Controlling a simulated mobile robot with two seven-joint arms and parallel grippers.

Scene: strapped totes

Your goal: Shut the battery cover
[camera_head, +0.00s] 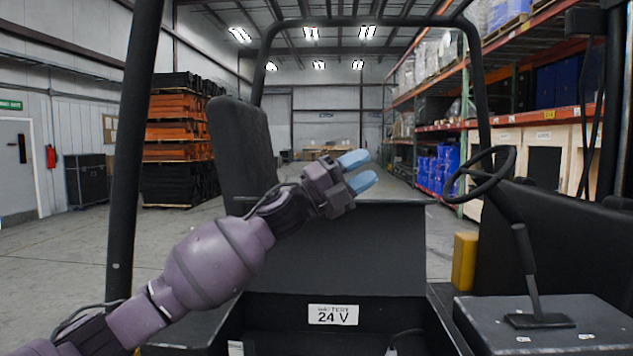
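The battery cover (385,245) looks like the wide black panel standing raised behind a dark opening. A white label reading "24 V" (333,314) sits below it at the opening. My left arm reaches in from the lower left. My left gripper (369,167) has two blue fingers with a gap between them and nothing held. It appears above the panel's top edge in the picture; I cannot tell whether it touches the panel or is in front of or behind it. My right gripper is not in view.
A black seat back (242,150) stands left of the gripper. A steering wheel (481,174) and a lever (527,262) are at the right, beside a yellow block (464,260). Black frame posts (137,140) surround the vehicle. A cable (404,336) shows in the opening.

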